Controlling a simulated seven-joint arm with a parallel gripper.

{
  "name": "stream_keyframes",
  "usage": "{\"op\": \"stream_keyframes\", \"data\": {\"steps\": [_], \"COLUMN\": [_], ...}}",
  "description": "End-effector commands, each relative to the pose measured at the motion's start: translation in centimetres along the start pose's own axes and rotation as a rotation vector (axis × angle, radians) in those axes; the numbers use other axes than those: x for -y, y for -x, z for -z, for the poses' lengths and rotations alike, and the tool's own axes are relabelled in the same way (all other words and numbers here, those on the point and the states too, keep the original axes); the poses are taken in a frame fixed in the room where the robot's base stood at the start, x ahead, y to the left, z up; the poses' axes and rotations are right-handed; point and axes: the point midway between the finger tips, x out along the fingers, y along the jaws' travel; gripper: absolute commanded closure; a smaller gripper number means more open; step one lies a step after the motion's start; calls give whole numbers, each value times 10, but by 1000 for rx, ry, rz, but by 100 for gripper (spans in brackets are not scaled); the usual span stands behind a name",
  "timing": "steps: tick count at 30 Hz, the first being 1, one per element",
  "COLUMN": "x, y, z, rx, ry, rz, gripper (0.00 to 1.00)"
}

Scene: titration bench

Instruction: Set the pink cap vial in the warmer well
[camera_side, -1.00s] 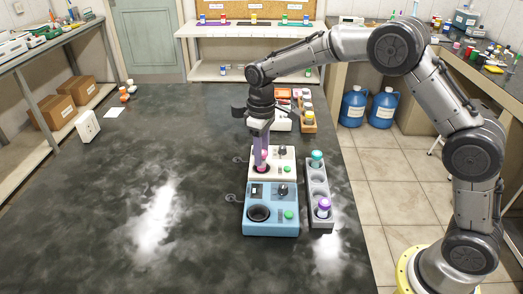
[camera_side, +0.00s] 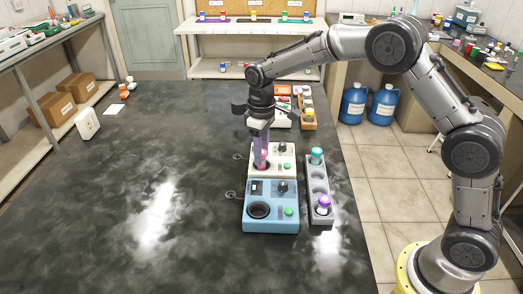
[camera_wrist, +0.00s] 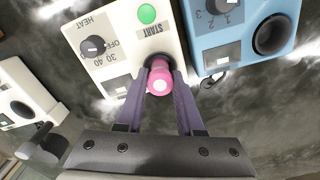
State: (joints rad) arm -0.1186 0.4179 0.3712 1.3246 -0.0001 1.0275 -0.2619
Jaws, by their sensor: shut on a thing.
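The pink cap vial (camera_wrist: 160,80) is between the two fingers of my gripper (camera_wrist: 160,95), which is shut on it. In the side view the pink vial (camera_side: 261,160) is upright at the well of the white warmer (camera_side: 283,153), which has a HEAT dial and a green START button in the wrist view (camera_wrist: 110,40). A dark rim of the well shows just beyond the cap. The vial's lower part is hidden, so I cannot tell how deep it sits. My gripper (camera_side: 261,158) points straight down over the warmer.
A blue device (camera_side: 270,195) with an empty dark well stands in front of the warmer. A grey rack (camera_side: 319,190) to the right holds a teal-capped vial (camera_side: 316,156) and a purple-capped vial (camera_side: 323,203).

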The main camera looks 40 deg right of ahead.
Motion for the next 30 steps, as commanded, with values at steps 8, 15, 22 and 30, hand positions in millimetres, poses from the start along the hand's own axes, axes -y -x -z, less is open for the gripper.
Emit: {"op": "stream_keyframes", "data": {"steps": [8, 15, 22, 30], "x": [0, 0, 0, 0], "y": [-5, -10, -13, -13], "z": [0, 0, 0, 0], "rx": [1, 0, 0, 0], "ry": [0, 0, 0, 0], "rz": [0, 0, 0, 0], "gripper": [100, 100, 100, 37]}}
